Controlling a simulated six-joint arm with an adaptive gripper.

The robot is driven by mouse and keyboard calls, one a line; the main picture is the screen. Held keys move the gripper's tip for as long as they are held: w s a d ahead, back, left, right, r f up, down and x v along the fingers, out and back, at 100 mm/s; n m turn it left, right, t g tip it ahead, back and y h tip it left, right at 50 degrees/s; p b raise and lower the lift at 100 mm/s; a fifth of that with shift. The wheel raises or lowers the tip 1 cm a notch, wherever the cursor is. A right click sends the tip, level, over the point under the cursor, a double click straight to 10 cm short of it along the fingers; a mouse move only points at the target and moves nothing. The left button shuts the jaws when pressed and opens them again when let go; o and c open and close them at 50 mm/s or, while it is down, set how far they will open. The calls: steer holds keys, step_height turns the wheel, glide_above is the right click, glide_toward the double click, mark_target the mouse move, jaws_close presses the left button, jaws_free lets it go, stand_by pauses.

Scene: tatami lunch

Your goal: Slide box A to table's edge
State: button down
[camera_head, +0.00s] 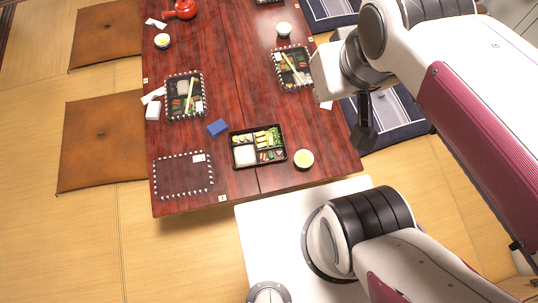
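Three black lunch boxes with food stand on the dark red wooden table (225,75). One box (234,160) is near the front edge, with rice at its left and greens at its right. A second box (170,101) is at the left and a third (279,75) at the right; both have chopsticks on top and a dashed outline around them. I cannot read which one is box A. My gripper (364,143) points down over the table's right edge, to the right of the front box and apart from it. Its fingers are dark and small, so their opening is unclear.
An empty dashed outline (183,191) with a white card marks the front left of the table. A blue item (217,127) and a bowl of yellowish liquid (303,159) flank the front box. White cups and a red pot (184,10) stand farther back. Brown cushions (103,145) lie left.

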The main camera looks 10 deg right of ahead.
steer(key=w+a+f+g, duration=0.1)
steer(key=w+f+g, duration=0.2)
steer(key=f, duration=0.4)
steer(key=w+a+f+g, duration=0.1)
steer(key=w+f+g, duration=0.15)
steer(key=f, duration=0.55)
steer(key=t, duration=0.5)
glide_above(269, 158)
step_height(269, 158, down, 46)
steer(key=shift+s, duration=0.25)
steer(key=shift+x, duration=5)
steer(key=shift+s, duration=2.15)
